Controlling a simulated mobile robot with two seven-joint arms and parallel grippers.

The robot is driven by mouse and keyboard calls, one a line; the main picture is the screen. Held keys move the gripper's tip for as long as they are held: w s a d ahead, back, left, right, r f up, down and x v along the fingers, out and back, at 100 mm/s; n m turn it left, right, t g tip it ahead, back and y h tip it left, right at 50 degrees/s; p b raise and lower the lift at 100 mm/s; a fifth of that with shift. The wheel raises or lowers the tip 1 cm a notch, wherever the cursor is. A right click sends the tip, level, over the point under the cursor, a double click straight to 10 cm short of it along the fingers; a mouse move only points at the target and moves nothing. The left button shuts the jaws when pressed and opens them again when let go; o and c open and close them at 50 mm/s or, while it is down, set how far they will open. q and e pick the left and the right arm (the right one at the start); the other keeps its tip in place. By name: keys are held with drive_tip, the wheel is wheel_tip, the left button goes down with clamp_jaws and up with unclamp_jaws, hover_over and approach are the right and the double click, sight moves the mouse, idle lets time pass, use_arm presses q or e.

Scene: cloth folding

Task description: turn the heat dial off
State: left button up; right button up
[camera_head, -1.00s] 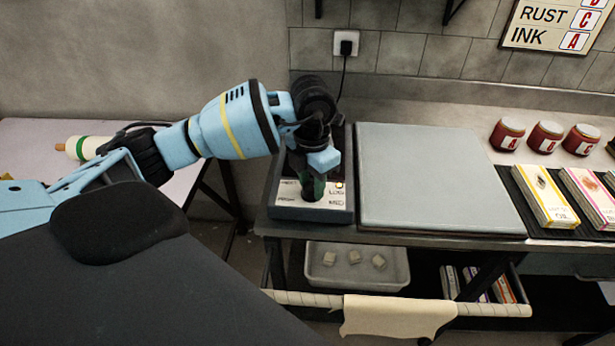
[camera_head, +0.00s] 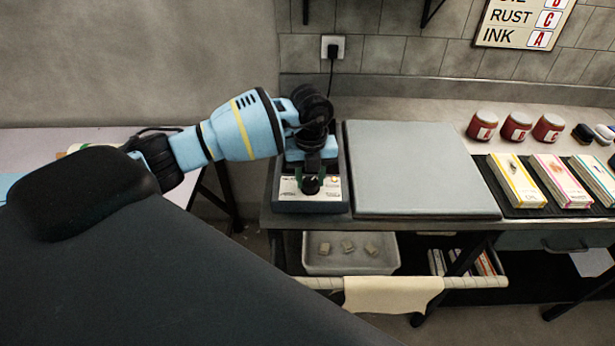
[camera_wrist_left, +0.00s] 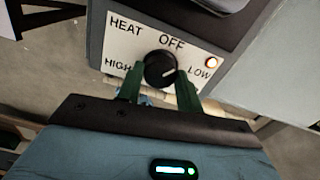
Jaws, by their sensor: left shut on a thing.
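The heat dial (camera_wrist_left: 160,70) is a round black knob on a white panel (camera_wrist_left: 128,48) marked HEAT, OFF, HIGH and LOW. A pale line on the knob points up and right, between OFF and LOW and nearer LOW. The dial also shows in the head view (camera_head: 310,185) at the front of the dark heating unit. My left gripper (camera_wrist_left: 160,88) has its green fingers on either side of the knob and is shut on it. The left arm (camera_head: 235,132) reaches in from the left. My right gripper is not in view.
A grey flat plate (camera_head: 420,165) lies right of the unit. Red jars (camera_head: 516,126) and coloured boxes (camera_head: 560,180) stand further right. A white tray (camera_head: 350,262) sits on the shelf below. A cloth (camera_head: 393,294) hangs on the front rail.

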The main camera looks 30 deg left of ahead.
sight(310, 181)
use_arm(q)
drive_tip(key=n, duration=0.3)
drive_tip(key=shift+n, duration=2.1)
drive_tip(key=o, duration=1)
drive_tip(key=shift+r, duration=3.85)
